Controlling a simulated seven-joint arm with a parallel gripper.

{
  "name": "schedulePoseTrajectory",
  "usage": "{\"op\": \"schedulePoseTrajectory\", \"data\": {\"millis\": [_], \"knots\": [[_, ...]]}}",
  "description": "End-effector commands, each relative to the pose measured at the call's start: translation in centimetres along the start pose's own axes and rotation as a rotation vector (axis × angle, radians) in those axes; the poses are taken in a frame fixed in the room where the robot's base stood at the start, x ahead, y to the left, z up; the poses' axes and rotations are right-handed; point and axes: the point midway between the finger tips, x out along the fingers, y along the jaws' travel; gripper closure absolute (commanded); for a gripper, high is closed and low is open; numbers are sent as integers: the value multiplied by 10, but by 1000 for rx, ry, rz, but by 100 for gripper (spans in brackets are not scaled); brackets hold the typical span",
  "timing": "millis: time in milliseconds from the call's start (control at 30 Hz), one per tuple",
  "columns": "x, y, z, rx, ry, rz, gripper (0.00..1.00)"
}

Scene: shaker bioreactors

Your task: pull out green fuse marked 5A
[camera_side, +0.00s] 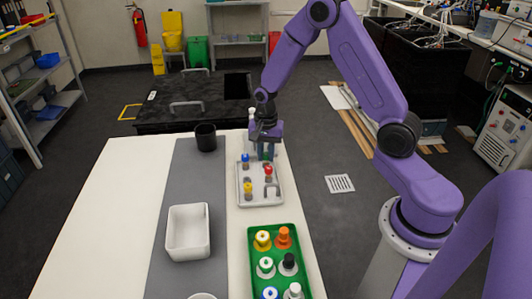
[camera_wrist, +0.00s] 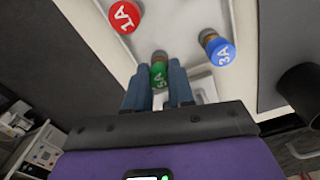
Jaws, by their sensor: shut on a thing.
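The green fuse (camera_wrist: 159,76) marked 5A is between my gripper's two fingers in the wrist view. My gripper (camera_wrist: 158,88) is shut on its cap, and the fingers cover its sides. In the side view my gripper (camera_side: 265,138) points down at the far end of the white panel (camera_side: 242,202), with a bit of the green fuse (camera_side: 265,153) showing below it. The fuse's base appears to be at the panel, but I cannot tell whether it is fully seated. A blue fuse marked 3A (camera_wrist: 220,49) and a red fuse marked 1A (camera_wrist: 125,16) stand nearby.
A green tray (camera_side: 251,234) with several capped bottles is at the front. A white bin (camera_side: 188,236) and a black cup (camera_side: 206,137) stand on the grey mat. The table's left side is clear.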

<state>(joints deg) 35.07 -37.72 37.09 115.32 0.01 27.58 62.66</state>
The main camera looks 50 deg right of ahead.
Motion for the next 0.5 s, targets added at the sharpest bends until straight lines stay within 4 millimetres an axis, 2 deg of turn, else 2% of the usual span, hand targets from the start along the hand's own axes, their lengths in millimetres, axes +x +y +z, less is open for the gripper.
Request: {"op": "schedulePoseTrajectory", "data": {"millis": [500], "knots": [[-9,0,0,0,0,-1,100]]}}
